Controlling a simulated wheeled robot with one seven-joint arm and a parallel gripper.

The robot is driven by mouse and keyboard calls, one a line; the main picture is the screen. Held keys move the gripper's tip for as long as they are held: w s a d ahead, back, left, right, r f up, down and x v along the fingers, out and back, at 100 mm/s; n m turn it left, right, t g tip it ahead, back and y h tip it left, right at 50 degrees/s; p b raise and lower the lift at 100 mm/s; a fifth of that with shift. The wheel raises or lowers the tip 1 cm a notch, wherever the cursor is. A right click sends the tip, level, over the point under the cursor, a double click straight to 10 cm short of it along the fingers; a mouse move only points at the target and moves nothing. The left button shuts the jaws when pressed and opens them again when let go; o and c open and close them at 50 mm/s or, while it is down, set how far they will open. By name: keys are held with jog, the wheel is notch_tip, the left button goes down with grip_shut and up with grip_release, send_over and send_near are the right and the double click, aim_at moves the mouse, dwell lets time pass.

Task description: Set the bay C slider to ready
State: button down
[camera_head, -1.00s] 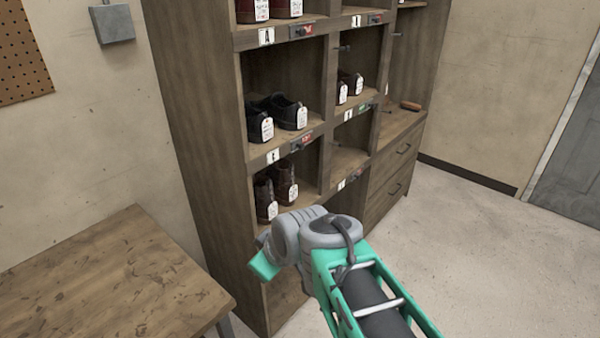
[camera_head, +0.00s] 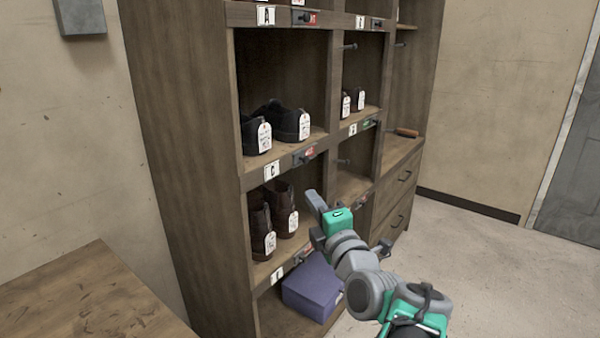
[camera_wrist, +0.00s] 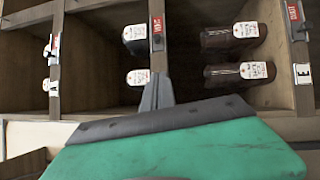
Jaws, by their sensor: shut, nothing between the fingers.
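The bay C label (camera_head: 271,170) is on a shelf edge under a pair of black shoes (camera_head: 270,127). The bay C slider (camera_head: 304,156) sits to its right, with a dark knob and a red field showing; its lettering is too small to read. My gripper (camera_head: 316,203) is shut and empty, in front of the shelf, lower than the slider in the head view. In the wrist view the shut fingers (camera_wrist: 157,92) line up with the middle shelf edge, just below a slider with a red field (camera_wrist: 157,25). The label there is hidden.
Similar sliders sit at labels A (camera_head: 265,16) and E (camera_head: 277,275); the one by D (camera_head: 370,124) shows green. Brown boots (camera_head: 275,220) stand below the C edge. A purple box (camera_head: 312,287) is lower down. A wooden table (camera_head: 85,295) stands at left.

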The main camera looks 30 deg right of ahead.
jog(key=shift+d, duration=0.15)
jog(key=p, duration=0.3)
send_near(298, 159)
jog(key=w+a, duration=0.1)
jog(key=a, duration=0.2)
jog(key=w+d, duration=0.2)
jog(key=d, duration=0.1)
jog(key=w+d, duration=0.1)
jog(key=shift+w+d+r+p, duration=0.15)
jog(key=shift+w+r+p, duration=0.1)
jog(key=shift+p, duration=0.1)
jog(key=shift+f, duration=0.1)
